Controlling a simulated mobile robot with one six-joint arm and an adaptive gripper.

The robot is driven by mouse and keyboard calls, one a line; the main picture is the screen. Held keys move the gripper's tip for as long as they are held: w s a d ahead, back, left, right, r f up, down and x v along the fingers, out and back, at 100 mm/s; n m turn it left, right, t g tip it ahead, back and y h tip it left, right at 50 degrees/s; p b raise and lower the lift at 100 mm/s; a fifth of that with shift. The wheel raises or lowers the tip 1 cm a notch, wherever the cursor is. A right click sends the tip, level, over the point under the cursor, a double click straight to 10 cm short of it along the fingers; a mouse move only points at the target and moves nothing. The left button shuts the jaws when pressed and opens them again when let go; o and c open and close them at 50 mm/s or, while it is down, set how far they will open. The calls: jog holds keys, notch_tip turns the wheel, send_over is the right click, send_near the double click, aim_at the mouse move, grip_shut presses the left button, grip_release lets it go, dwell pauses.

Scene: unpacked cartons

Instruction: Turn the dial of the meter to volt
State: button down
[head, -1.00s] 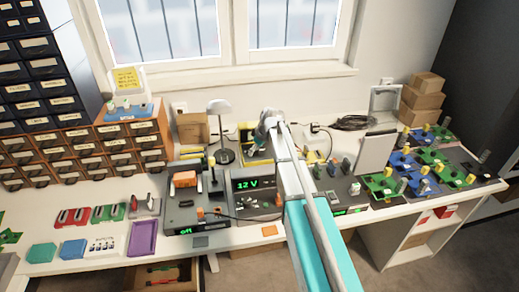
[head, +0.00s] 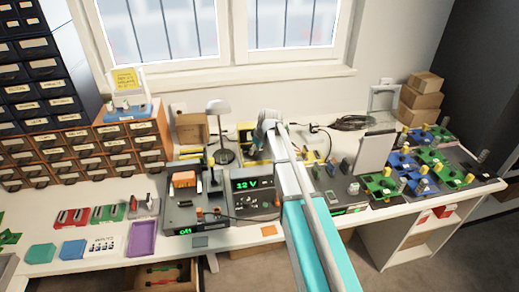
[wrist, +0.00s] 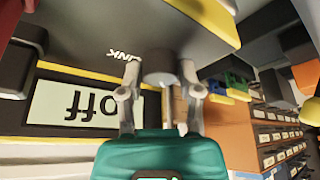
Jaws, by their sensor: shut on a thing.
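The meter is a dark box with yellow edges, and its face fills the upper left of the wrist view. Its pale display (wrist: 85,107) reads "off", upside down in this view. A grey round dial (wrist: 159,66) stands out from the face beside the display. My gripper (wrist: 158,84) has its two metal fingers on either side of the dial and is shut on it. In the head view the yellow-edged meter (head: 247,134) stands at the back of the bench, partly behind my arm. My gripper's fingers are hidden there.
A desk lamp (head: 219,108) stands just left of the meter. A power supply showing 12 V (head: 253,184) is in front, beside another dark unit (head: 190,215). A grey panel (head: 376,152) and circuit boards are to the right. Drawer cabinets (head: 125,145) stand at left.

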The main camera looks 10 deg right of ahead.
jog(key=m, duration=0.2)
jog(key=m+h, duration=0.1)
jog(key=m+t, duration=0.1)
jog(key=m, duration=0.1)
jog(key=shift+w+a+m+h, duration=0.2)
jog(key=shift+a+m+h, duration=0.1)
jog(key=shift+h, duration=0.1)
jog(key=m+h, duration=0.1)
jog(key=m, duration=0.3)
jog(key=shift+m+h, duration=0.3)
jog(key=shift+h, duration=0.1)
jog(key=shift+c, duration=1.7)
grip_release()
jog(key=shift+o, duration=0.4)
jog(key=shift+s, duration=0.1)
